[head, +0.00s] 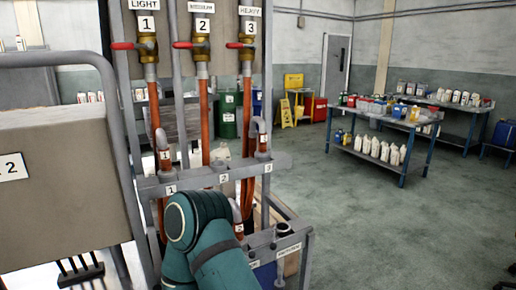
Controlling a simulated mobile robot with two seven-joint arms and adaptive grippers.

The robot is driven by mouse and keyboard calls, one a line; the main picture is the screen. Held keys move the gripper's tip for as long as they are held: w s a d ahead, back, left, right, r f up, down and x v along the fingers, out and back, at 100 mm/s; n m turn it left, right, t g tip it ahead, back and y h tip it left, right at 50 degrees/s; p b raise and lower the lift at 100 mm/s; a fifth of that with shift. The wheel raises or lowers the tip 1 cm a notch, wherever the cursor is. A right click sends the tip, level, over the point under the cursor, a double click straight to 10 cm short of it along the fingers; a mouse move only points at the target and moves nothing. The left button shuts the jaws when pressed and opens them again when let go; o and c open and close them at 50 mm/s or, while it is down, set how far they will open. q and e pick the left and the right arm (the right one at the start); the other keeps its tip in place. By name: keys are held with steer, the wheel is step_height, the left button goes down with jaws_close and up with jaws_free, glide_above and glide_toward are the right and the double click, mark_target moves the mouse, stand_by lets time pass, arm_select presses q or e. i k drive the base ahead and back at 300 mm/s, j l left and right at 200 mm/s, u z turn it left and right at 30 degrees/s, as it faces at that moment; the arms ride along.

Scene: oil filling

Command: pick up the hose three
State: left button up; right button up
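Hose three is an orange hose (247,105) running down from the brass valve (247,52) labelled HEAVY 3. A grey curved nozzle with a tag reading 3 (263,143) stands upright in the rack (196,180) at its right end, above the rack label 3. A teal arm link of mine (203,240) rises from the bottom centre in front of the rack and hides part of its lower middle. Neither gripper can be made out. A small tagged piece (239,229) shows just right of the link.
Hose one's nozzle (163,150) stands at the rack's left end. Red-handled valves 1 and 2 sit above. A grey cabinet (60,190) fills the left. Open floor (400,215) lies right, before a blue-legged table (385,130) with bottles.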

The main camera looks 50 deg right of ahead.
mark_target(262, 153)
steer(key=k+l, duration=0.1)
steer(key=l, duration=0.3)
steer(key=l+u, duration=0.1)
steer(key=l, duration=0.25)
steer(key=k+l, duration=0.15)
steer(key=l, duration=0.25)
steer(key=k+l+u, duration=0.1)
steer(key=l, duration=0.3)
steer(key=k+l, duration=0.1)
steer(key=l, duration=0.25)
